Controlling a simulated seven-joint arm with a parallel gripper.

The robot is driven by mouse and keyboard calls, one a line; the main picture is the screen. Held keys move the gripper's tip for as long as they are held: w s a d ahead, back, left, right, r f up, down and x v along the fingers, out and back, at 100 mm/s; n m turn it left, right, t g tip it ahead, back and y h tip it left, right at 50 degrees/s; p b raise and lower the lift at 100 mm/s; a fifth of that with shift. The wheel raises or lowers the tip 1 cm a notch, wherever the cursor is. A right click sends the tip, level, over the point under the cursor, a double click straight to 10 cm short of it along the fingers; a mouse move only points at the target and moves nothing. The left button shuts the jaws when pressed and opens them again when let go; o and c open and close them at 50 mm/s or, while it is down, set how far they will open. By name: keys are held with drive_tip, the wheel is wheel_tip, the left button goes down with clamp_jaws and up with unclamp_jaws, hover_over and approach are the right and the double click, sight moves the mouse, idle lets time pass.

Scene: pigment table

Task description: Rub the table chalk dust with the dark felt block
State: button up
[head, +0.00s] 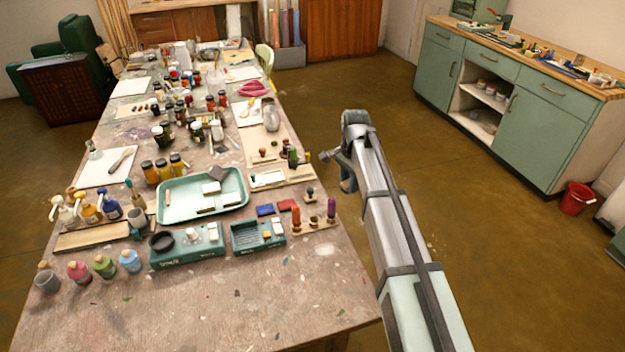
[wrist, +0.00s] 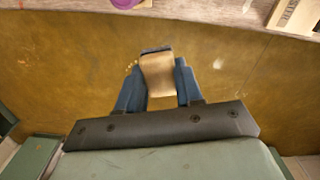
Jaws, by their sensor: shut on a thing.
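My gripper (wrist: 158,88) is shut on a tan, wood-coloured block (wrist: 157,66) with a thin dark strip at its far end, which looks like the felt block. In the head view my gripper (head: 342,172) hangs over the floor, just off the table's right edge, and the block is mostly hidden by the arm. A pale, whitish smudge (head: 326,249) on the table (head: 240,310) near its right front looks like the chalk dust. The block is apart from it.
A green tray (head: 165,213) with small blocks stands mid-table. Teal boxes (head: 187,252), pigment jars (head: 103,267), stamps and several bottles crowd the table. The front right of the table is mostly clear. A green cabinet (head: 540,140) stands at the right beyond open floor.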

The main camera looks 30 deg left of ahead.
drive_tip(key=s+d+n, duration=0.2)
drive_tip(key=d+n, duration=0.1)
drive_tip(key=d, duration=1.6)
drive_tip(key=s+d+n, duration=0.2)
drive_tip(key=d+n, duration=0.1)
drive_tip(key=d, duration=1.7)
drive_tip(key=s+a, duration=0.5)
drive_tip(key=a, duration=0.9)
drive_tip(key=s+a, duration=0.6)
drive_tip(key=a, duration=0.8)
drive_tip(key=s+a, duration=0.6)
drive_tip(key=a, duration=0.7)
drive_tip(key=shift+s+a+f, duration=0.25)
drive_tip(key=shift+a+f, duration=0.15)
drive_tip(key=shift+f, duration=0.05)
